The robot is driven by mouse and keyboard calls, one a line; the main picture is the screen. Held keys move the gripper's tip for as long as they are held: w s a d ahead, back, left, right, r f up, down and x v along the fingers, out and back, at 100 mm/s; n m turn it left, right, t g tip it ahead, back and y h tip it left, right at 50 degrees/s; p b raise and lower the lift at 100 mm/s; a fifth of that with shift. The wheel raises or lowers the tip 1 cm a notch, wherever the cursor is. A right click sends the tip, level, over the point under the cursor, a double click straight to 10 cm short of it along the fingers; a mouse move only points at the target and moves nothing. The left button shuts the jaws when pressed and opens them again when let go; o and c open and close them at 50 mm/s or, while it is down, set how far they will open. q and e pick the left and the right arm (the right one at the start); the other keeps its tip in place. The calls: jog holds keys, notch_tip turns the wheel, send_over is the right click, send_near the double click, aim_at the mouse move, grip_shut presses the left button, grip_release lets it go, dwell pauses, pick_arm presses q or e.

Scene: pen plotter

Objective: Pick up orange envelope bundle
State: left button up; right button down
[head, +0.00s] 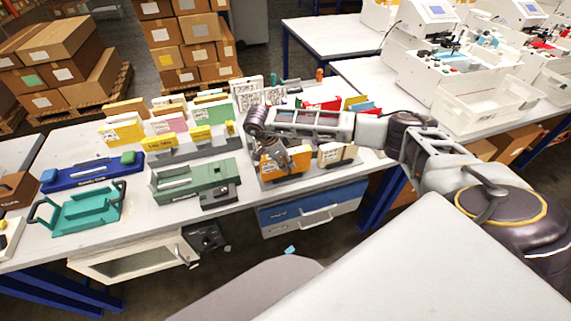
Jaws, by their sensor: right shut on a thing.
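The orange envelope bundle (298,158) stands upright in a grey holder on the table, right of the green tray. My right gripper (281,158) reaches in from the right and is shut on the orange bundle from above. The gripper covers part of the bundle, and I cannot tell whether the bundle is clear of its holder. My left gripper is not in view.
A white and tan bundle (337,152) stands just right of the orange one. A green tray (194,178), a blue tray (92,172) and a teal tray (85,207) lie to the left. Several yellow, pink and white bundles stand behind. White machines (440,45) occupy the right table.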

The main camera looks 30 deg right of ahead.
notch_tip(320, 180, up, 7)
jog(key=shift+r+b, duration=0.1)
jog(key=shift+b, duration=0.2)
jog(key=shift+r, duration=0.95)
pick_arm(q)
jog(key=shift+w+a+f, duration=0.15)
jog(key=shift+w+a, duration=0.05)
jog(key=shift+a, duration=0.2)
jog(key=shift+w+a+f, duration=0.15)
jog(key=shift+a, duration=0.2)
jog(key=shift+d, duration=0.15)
